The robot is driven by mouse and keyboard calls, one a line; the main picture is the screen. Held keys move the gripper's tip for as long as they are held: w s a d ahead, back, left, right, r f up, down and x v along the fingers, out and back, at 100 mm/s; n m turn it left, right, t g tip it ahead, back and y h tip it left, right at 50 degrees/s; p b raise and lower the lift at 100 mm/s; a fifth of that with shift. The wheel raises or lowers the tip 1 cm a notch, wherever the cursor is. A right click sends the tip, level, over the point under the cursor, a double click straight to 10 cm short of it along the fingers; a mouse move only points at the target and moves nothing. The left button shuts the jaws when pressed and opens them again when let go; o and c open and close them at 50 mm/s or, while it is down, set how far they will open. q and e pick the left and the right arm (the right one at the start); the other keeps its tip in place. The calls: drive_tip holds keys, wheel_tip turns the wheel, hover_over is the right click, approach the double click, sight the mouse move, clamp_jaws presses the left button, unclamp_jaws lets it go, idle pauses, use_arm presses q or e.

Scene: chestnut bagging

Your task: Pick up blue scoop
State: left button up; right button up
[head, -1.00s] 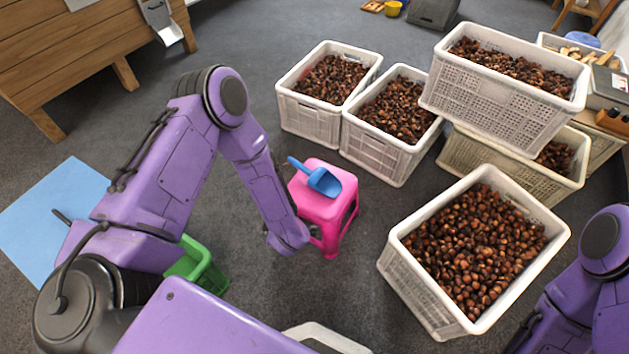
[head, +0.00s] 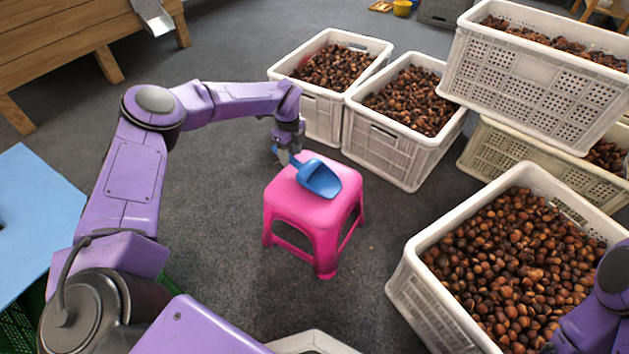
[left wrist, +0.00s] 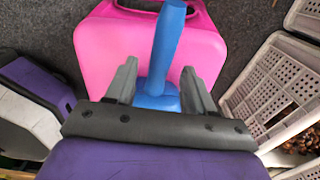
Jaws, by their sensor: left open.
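The blue scoop (head: 319,178) lies on top of the pink stool (head: 312,213), its handle pointing to the back left. My left gripper (head: 283,152) is at the handle end of the scoop, above the stool's back left edge. In the left wrist view the scoop's handle (left wrist: 167,50) runs between the two grey fingers of my left gripper (left wrist: 160,82), which are apart with room on both sides. The scoop's bowl is mostly hidden behind the gripper body there. The right gripper is out of view; only part of my right arm shows at the lower right.
White crates full of chestnuts stand behind the stool (head: 395,150) and to its right (head: 410,290). More crates are stacked at the back right (head: 530,85). A wooden table (head: 75,40) is at the upper left. Grey floor around the stool's front is clear.

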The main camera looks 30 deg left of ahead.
sight(291, 157)
use_arm(q)
wheel_tip(291, 157, down, 4)
drive_tip(key=shift+s+r+b, duration=0.1)
drive_tip(key=shift+b, duration=0.7)
drive_tip(key=shift+f, duration=0.35)
drive_tip(key=shift+r, duration=0.2)
clamp_jaws()
drive_tip(key=shift+r, duration=0.1)
wheel_tip(291, 157, up, 4)
drive_tip(key=p, duration=0.3)
drive_tip(key=s+a+r+p, duration=0.2)
drive_tip(key=s+r+p, duration=0.4)
drive_tip(key=s, duration=0.7)
wheel_tip(291, 157, up, 3)
drive_tip(key=shift+s+f, duration=0.15)
drive_tip(key=shift+s, duration=0.25)
